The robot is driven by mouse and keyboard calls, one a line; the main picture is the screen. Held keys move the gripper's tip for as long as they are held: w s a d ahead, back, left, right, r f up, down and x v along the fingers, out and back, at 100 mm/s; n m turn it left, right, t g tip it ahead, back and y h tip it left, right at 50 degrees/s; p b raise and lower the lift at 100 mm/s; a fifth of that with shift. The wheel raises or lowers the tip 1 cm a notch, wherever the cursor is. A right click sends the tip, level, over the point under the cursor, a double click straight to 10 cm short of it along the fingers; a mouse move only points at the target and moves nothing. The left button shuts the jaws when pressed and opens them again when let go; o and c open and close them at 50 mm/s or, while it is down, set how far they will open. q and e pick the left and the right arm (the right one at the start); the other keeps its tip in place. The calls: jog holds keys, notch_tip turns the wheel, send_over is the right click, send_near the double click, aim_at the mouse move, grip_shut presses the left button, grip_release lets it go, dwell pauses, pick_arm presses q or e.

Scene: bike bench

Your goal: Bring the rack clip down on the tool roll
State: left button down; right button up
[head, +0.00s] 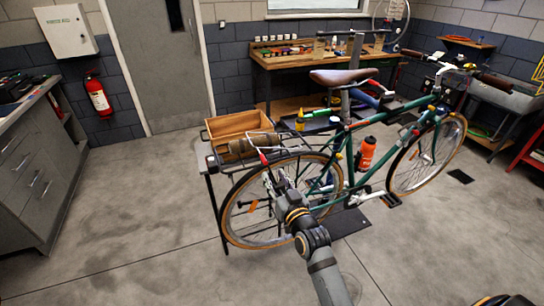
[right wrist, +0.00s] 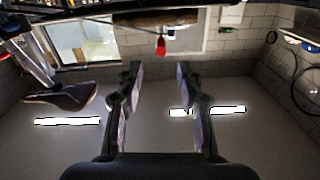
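The brown tool roll (head: 240,148) lies at the rear rack of the green bicycle. It also shows at the top of the right wrist view (right wrist: 165,19). Whether the clip touches the roll is unclear. My right gripper (head: 268,177) is just below and in front of the red tip. Its fingers (right wrist: 158,75) are apart with nothing between them, the tip beyond them. My left gripper is out of view.
A wooden box (head: 238,124) stands behind the roll on a small table. An orange bottle (head: 366,153) is on the frame. Open floor lies to the left.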

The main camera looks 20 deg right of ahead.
aim_at(262, 157)
jog(key=w, duration=0.3)
jog(key=w+p, duration=0.1)
jog(key=w, duration=0.3)
jog(key=w+p, duration=0.1)
jog(key=w, duration=0.2)
jog(key=shift+w+a, duration=0.25)
jog(key=shift+f, duration=0.1)
jog(key=shift+c, duration=0.4)
grip_shut()
